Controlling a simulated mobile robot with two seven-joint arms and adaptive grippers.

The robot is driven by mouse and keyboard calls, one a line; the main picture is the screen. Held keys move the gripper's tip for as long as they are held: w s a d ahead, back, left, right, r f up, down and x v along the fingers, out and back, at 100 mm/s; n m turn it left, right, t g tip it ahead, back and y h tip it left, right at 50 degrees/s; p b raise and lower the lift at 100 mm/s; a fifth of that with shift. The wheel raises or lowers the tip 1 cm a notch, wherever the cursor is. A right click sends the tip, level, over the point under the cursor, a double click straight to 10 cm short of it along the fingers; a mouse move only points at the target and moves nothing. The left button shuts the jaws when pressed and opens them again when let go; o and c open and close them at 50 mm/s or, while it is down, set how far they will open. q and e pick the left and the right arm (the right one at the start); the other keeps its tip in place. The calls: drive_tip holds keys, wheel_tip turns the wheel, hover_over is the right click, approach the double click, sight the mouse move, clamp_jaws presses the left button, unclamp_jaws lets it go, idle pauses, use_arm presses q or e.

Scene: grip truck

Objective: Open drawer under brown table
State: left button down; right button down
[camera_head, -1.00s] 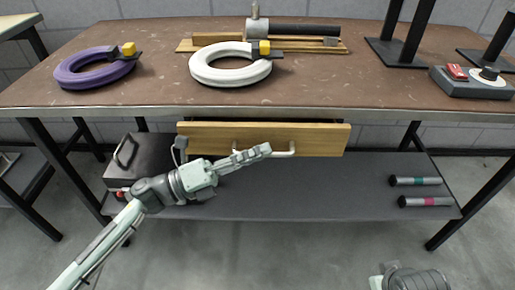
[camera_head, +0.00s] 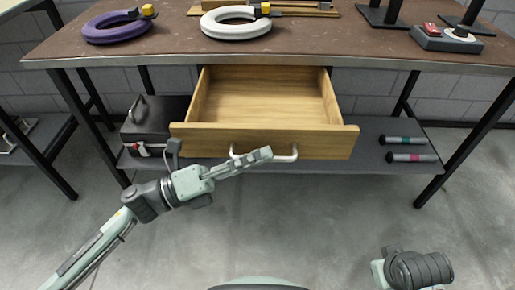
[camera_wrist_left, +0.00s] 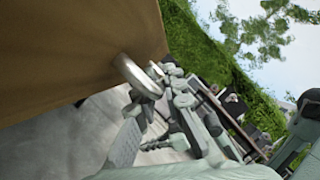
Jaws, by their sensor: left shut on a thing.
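The wooden drawer (camera_head: 320,143) under the brown table (camera_head: 330,46) stands well out toward me, and its inside is bare. Its silver handle (camera_head: 287,158) runs along the front panel. My left gripper (camera_head: 262,155) is shut on the handle, near its middle. In the left wrist view the handle (camera_wrist_left: 138,76) passes at my left gripper's fingers (camera_wrist_left: 158,90), with the wooden front panel (camera_wrist_left: 70,55) beside it. The fingers partly hide the handle in the head view. My right gripper does not show; only part of my right arm is at the lower right.
A lower shelf (camera_head: 375,140) holds a black toolbox (camera_head: 155,122) at left and two grey cylinders at right. A purple ring (camera_head: 118,28) and a white ring (camera_head: 236,24) lie on the tabletop. The floor before the drawer is clear.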

use_arm(q)
drive_tip(key=shift+s, duration=0.25)
drive_tip(key=c, duration=1.9)
unclamp_jaws()
drive_tip(key=v, duration=1.2)
drive_tip(key=shift+a, duration=0.1)
